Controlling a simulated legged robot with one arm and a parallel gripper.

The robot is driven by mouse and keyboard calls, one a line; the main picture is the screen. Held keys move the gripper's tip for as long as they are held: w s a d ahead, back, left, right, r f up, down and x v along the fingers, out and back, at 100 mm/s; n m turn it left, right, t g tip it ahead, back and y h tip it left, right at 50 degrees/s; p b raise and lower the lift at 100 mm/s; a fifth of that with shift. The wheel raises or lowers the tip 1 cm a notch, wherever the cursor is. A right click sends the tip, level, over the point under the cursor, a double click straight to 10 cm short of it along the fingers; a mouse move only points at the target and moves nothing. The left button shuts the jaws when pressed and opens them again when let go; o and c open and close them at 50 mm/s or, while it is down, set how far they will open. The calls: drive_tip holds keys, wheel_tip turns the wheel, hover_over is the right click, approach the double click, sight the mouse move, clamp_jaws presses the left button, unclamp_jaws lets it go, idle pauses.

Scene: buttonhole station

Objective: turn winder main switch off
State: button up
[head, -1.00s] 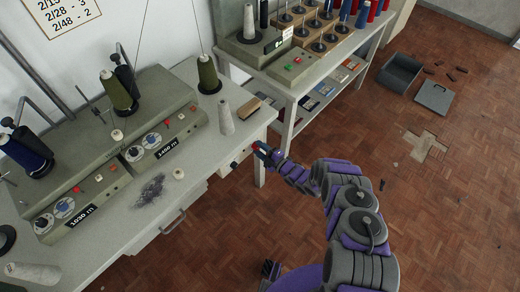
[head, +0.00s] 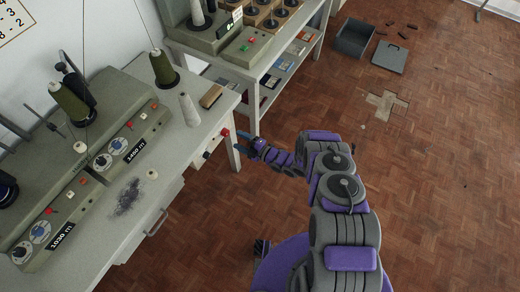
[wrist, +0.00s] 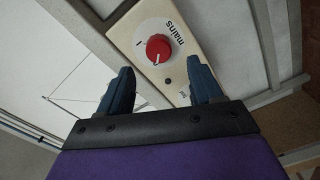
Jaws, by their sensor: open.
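The winder main switch is a red round knob (wrist: 158,48) on a white dial marked "mains", set on a cream box (wrist: 190,62). A small white mark shows on the knob's lower side; its exact setting is hard to read. In the head view the red knob (head: 225,132) shows at the end of the winder table, just left of my gripper (head: 242,141). In the wrist view my gripper (wrist: 161,84) is open and empty, its two blue fingers pointing toward the knob. The knob lies beyond the fingertips, roughly between them, apparently untouched.
The winder table (head: 165,187) carries the winder, a white cone (head: 189,110) and a wooden brush (head: 211,96). A shelf unit (head: 247,75) stands behind. A grey box (head: 355,38) lies open on the floor. The parquet right of my arm is mostly clear.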

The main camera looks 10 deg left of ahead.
drive_tip(key=p+v, duration=0.1)
drive_tip(key=v, duration=1)
drive_tip(key=shift+s+d, duration=0.1)
drive_tip(key=shift+d, duration=0.05)
